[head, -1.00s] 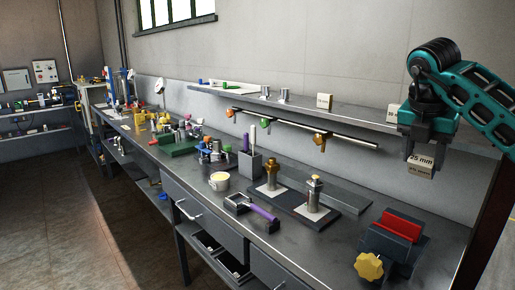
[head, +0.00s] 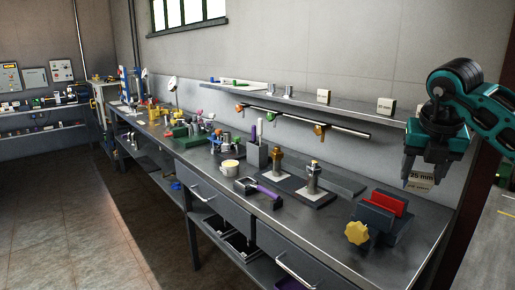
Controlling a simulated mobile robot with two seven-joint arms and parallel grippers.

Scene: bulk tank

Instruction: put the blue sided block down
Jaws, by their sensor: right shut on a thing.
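My right gripper (head: 421,176) is at the right of the head view, pointing down. It is shut on a cream block (head: 421,181) marked "25 mm". The block hangs between the fingers, in front of the back wall and right of the red-jawed vise. No blue side of it shows from here. The grey workbench (head: 350,237) runs below and to the left. My left gripper is not in view.
A vise (head: 396,204) with a yellow knob (head: 357,233) stands at the bench's near right end. Two similar marked blocks (head: 386,106) (head: 323,96) sit on the wall shelf (head: 352,112). The front strip near the vise is bare.

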